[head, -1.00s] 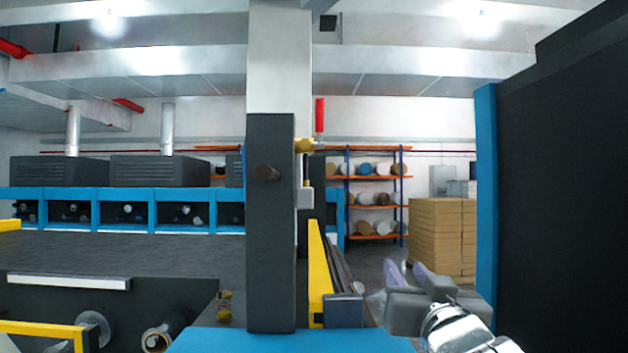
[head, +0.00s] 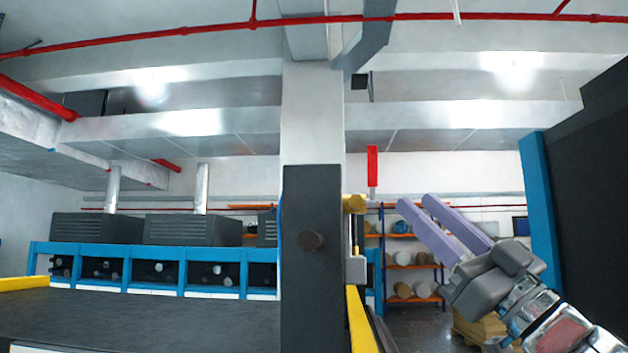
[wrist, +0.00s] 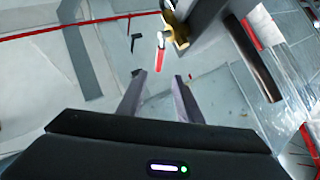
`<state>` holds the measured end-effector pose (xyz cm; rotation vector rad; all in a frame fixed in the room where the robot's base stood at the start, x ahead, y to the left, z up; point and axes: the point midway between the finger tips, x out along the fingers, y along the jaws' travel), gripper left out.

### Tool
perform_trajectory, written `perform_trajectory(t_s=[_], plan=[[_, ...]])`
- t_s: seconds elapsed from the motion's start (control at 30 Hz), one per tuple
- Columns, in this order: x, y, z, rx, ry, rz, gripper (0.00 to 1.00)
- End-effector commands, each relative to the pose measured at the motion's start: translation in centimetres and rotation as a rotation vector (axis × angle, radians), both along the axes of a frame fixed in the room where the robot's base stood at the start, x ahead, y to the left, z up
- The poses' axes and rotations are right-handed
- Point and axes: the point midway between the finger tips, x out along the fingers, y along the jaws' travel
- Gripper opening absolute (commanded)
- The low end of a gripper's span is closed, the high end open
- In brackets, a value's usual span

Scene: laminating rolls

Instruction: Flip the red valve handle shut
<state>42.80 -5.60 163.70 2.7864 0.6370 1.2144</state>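The red valve handle (head: 372,165) stands upright in the head view, beside the pillar and above the yellow valve body (head: 354,204). In the wrist view the red handle (wrist: 160,58) shows just beyond the fingertips, with the yellow valve body (wrist: 176,28) above it in the picture. My gripper (head: 416,201) is to the right of the valve in the head view, its two purple fingers pointing up and left. In the wrist view my gripper (wrist: 163,75) is open with an empty gap, apart from the handle.
The dark-clad pillar (head: 311,260) stands left of the valve, with a yellow guard (head: 362,325) at its foot. A tall black cabinet with a blue edge (head: 540,210) is at the right. Shelves of rolls (head: 412,260) stand behind. The space around the handle looks clear.

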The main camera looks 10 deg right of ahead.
Motion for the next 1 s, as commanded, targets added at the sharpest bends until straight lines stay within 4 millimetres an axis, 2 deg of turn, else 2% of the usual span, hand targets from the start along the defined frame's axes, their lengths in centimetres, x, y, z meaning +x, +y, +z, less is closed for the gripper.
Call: perform_trajectory(t_s=[0.37,1.0], plan=[[0.6,0.2,0.5,0.002,0.002,-0.002,0.33],[5.9,3.5,6.5,0.002,0.0,-0.002,0.33]])
